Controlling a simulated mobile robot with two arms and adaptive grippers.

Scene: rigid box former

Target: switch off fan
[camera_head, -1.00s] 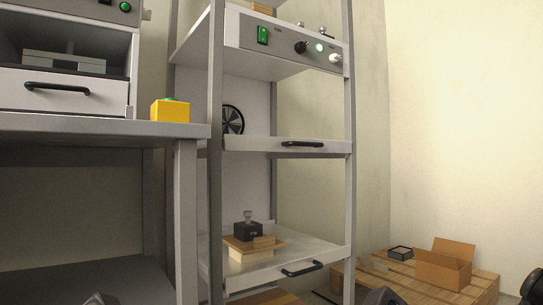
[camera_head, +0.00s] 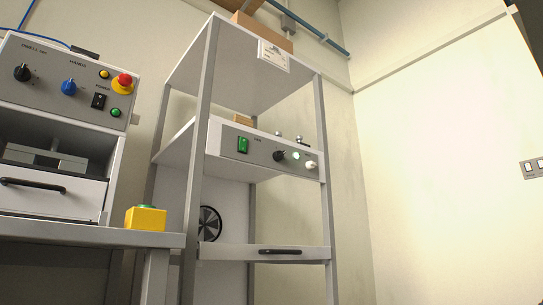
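A round black fan (camera_head: 210,223) is set in the light back panel of the grey rack, partly hidden by a rack post. Small label text on the panel is too blurred to read. Neither of my grippers is in view.
Left of the rack, a machine panel (camera_head: 60,84) with knobs, a red and yellow stop button (camera_head: 122,83) and a drawer stands on a bench (camera_head: 90,235). A yellow box with a green button (camera_head: 146,217) sits at the bench's right end. Wall switches (camera_head: 533,168) are far right.

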